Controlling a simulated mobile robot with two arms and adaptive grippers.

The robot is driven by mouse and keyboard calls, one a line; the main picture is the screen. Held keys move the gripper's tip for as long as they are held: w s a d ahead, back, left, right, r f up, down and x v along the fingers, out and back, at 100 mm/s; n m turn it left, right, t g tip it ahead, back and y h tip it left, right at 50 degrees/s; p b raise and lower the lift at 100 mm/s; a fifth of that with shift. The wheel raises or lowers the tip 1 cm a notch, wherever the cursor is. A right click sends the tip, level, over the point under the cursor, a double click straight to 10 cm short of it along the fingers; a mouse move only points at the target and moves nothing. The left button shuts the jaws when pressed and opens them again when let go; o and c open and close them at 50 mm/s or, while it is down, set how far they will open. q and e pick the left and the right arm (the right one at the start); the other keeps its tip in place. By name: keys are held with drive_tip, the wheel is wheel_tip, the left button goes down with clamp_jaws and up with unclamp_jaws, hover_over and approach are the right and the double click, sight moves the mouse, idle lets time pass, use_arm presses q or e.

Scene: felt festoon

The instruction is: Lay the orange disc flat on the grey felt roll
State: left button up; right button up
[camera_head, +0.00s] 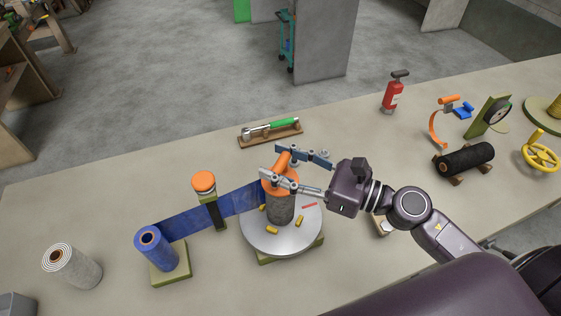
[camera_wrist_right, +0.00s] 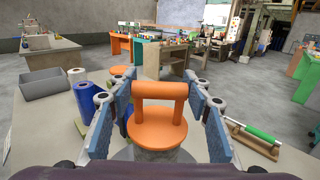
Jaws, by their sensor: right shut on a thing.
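The orange disc (camera_head: 269,177) has an upright orange handle (camera_wrist_right: 160,88) on top, and it looks about level. My right gripper (camera_head: 284,167) is shut on it, with a finger on either side in the right wrist view. The disc is over the top end of the grey felt roll (camera_head: 281,209), which stands upright on a round silver turntable (camera_head: 257,240). I cannot tell whether the disc touches the roll. The disc hides most of the roll's top. My left gripper is not in view.
A blue roll (camera_head: 156,254) feeds a blue strip past an orange-capped post (camera_head: 204,184) towards the turntable. A pale spiral roll (camera_head: 72,266) stands at left. A green-handled tool (camera_head: 270,129) lies behind.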

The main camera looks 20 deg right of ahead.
drive_tip(key=o, duration=1.1)
drive_tip(key=shift+o, duration=0.2)
drive_tip(key=shift+s+d+f+b, duration=0.2)
drive_tip(key=shift+s+d+b, duration=0.05)
drive_tip(key=shift+b, duration=0.05)
drive_tip(key=b+v, duration=0.5)
drive_tip(key=v, duration=0.6)
drive_tip(key=shift+r, duration=0.25)
drive_tip(key=shift+s+d, duration=0.1)
